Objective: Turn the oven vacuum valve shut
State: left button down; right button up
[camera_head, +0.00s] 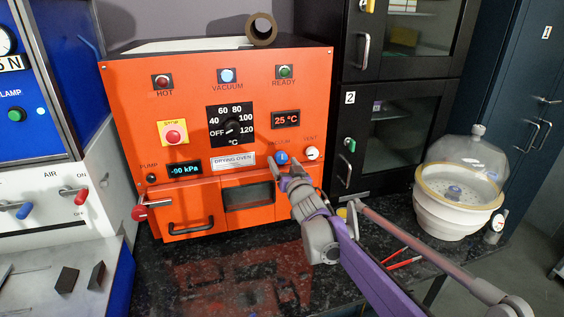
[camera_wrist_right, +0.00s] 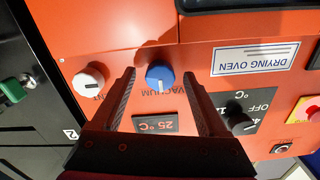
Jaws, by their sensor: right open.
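The orange drying oven (camera_head: 126,110) stands on the dark bench. Its blue vacuum valve knob (camera_head: 282,157) is on the right of the front panel, and also shows in the right wrist view (camera_wrist_right: 160,75). My right gripper (camera_head: 284,170) is open in front of the panel. In the right wrist view the fingers (camera_wrist_right: 158,80) lie one on each side of the knob; I cannot tell if they touch it. The oven pressure display (camera_head: 185,170) reads -90 kPa. My left gripper is not in view.
The white vent knob (camera_head: 312,153) is close right of the blue knob. The temperature dial (camera_head: 232,127) is left of it. A glass desiccator (camera_head: 450,215) and red-handled tweezers (camera_head: 402,263) are on the bench at right. A tape roll (camera_head: 261,29) is on the oven top.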

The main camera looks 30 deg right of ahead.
jog(key=shift+w+d, duration=0.1)
jog(key=shift+w, duration=0.55)
grip_shut()
